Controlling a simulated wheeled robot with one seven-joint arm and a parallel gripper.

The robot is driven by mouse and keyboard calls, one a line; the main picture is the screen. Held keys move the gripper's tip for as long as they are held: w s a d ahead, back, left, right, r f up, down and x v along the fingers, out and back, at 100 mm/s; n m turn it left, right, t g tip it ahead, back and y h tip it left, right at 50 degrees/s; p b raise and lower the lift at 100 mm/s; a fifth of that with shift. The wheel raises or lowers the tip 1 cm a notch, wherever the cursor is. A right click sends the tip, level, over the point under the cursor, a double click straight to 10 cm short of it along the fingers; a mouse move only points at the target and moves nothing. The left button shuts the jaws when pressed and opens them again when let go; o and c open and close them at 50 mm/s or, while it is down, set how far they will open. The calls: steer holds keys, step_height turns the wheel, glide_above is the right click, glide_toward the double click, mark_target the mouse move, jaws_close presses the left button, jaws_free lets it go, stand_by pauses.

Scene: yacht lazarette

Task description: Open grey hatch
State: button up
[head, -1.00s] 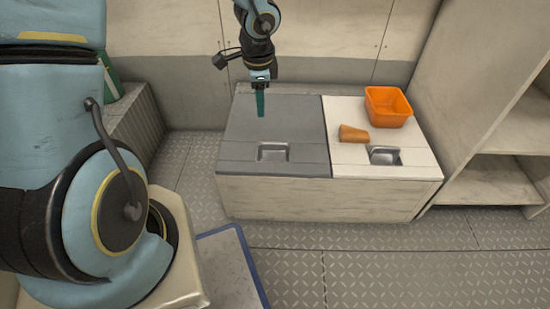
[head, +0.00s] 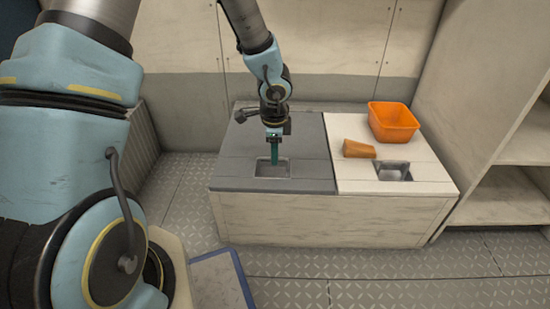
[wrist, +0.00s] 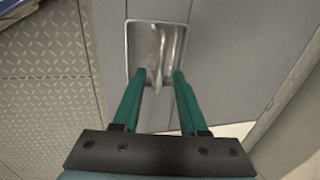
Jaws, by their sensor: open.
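The grey hatch (head: 230,135) is the left lid on the locker top and lies flat and closed. Its recessed handle pocket (head: 273,168) is near the front edge. My gripper (head: 274,163) points down at this pocket, its teal fingers at or just above it. In the wrist view my gripper (wrist: 159,75) is open, its two fingertips apart at the near edge of the pocket (wrist: 133,40). A pale handle bar (wrist: 158,55) shows inside the pocket, in line with the gap between the fingers. I cannot tell whether the fingers touch anything.
The white hatch (head: 345,180) lies to the right, with its own recessed handle (head: 393,171). An orange bin (head: 393,122) and a brown-orange block (head: 358,149) rest on it. Shelves (head: 515,190) stand at the right.

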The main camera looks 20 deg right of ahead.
steer(key=shift+f, duration=0.25)
jaws_close()
stand_by(1.4)
